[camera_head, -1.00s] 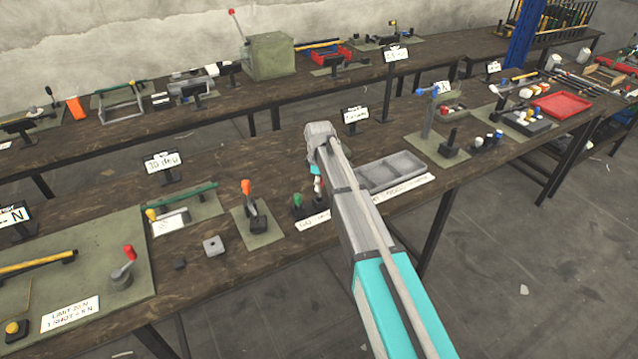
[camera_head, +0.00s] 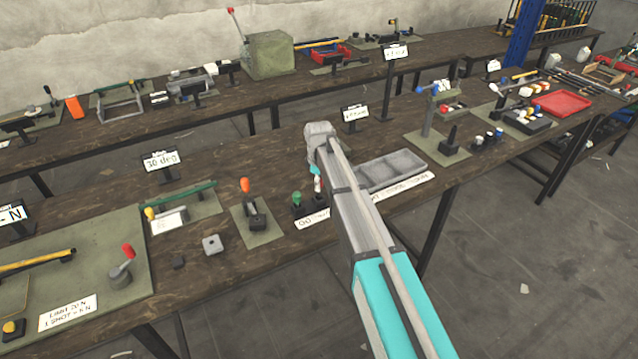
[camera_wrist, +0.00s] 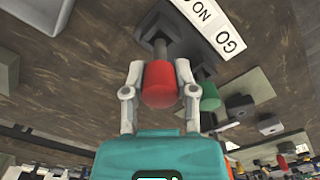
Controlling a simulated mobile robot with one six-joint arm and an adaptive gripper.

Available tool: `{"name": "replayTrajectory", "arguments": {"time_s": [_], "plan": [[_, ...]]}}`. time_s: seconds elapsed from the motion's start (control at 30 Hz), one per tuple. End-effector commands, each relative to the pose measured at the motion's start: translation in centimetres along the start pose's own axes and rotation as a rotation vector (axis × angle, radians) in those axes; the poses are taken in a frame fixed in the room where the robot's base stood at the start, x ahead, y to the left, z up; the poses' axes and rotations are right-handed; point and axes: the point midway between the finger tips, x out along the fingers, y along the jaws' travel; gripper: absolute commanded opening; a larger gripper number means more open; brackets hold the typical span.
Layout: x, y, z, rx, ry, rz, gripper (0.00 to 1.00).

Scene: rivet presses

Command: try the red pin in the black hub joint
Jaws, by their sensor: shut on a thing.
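The red pin (camera_wrist: 160,85) has a thick red handle and a grey shank, seen in the wrist view. My gripper (camera_wrist: 160,82) is shut on the red handle, one finger on each side. The shank points into a black holder (camera_wrist: 150,22) beside the GO / NO GO label; I cannot tell how deep it sits. A green-handled pin (camera_wrist: 209,97) stands in the neighbouring black holder, and it also shows in the head view (camera_head: 297,198). In the head view my arm hides most of the red pin. I cannot tell which black part is the hub joint.
A grey compartment tray (camera_head: 392,172) lies right of my arm. Bare bench lies behind the pins.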

Motion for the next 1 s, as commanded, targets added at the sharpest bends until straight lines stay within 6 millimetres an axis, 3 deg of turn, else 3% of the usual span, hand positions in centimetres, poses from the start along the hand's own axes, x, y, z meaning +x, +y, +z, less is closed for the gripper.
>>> {"name": "replayTrajectory", "arguments": {"time_s": [1.0], "plan": [[1.9, 0.0, 0.0, 0.0, 0.0, 0.0, 0.0]]}}
